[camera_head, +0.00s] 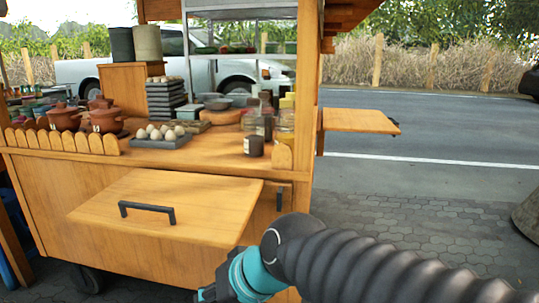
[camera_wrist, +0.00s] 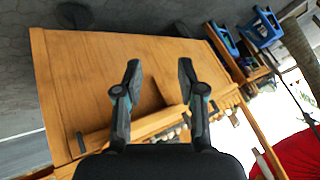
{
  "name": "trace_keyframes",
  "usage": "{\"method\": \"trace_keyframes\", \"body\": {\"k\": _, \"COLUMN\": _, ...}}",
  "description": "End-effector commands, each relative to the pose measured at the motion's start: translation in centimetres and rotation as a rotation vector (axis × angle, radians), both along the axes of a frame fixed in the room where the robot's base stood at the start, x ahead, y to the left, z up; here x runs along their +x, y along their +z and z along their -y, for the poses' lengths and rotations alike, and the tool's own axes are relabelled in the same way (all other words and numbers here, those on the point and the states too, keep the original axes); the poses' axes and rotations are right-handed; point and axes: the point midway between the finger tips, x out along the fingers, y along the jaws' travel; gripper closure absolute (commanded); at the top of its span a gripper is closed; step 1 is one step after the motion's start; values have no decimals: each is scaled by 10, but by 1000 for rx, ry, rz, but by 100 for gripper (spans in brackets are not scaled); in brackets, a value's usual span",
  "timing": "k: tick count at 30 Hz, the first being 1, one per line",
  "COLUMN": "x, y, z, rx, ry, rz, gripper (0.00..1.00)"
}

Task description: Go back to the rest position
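My gripper (camera_wrist: 158,67) is open in the wrist view, its two dark fingers apart with nothing between them. In the head view my gripper (camera_head: 206,294) is at the lower edge, partly cut off, low in front of the wooden food cart (camera_head: 75,205). The cart also shows in the wrist view (camera_wrist: 85,75), tilted. Brown clay pots (camera_head: 64,118) stand on the cart's counter at the left, well away from my gripper. No clay mortar can be made out for certain.
A wooden flap with a black handle (camera_head: 165,200) juts from the cart's front near my gripper. An egg tray (camera_head: 160,140) and a dark jar (camera_head: 254,146) stand on the counter. A side shelf (camera_head: 360,121) sticks out right. Paving (camera_head: 430,225) right of the cart looks clear.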

Motion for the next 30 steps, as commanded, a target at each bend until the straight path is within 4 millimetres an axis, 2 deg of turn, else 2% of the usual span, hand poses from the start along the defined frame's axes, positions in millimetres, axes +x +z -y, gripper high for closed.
{"method": "trace_keyframes", "body": {"k": 1, "x": -5, "y": -14, "z": 32, "rx": -78, "ry": -16, "rz": -3, "gripper": 60}}
{"method": "trace_keyframes", "body": {"k": 6, "x": -27, "y": -52, "z": 134, "rx": -331, "ry": -94, "rz": -22, "gripper": 60}}
{"method": "trace_keyframes", "body": {"k": 9, "x": -38, "y": -61, "z": 183, "rx": -422, "ry": -174, "rz": -11, "gripper": 60}}
{"method": "trace_keyframes", "body": {"k": 12, "x": -45, "y": -61, "z": 211, "rx": -433, "ry": -266, "rz": 3, "gripper": 60}}
{"method": "trace_keyframes", "body": {"k": 19, "x": -48, "y": -50, "z": 242, "rx": -420, "ry": -399, "rz": 27, "gripper": 60}}
{"method": "trace_keyframes", "body": {"k": 30, "x": -47, "y": -49, "z": 245, "rx": -419, "ry": -412, "rz": 24, "gripper": 60}}
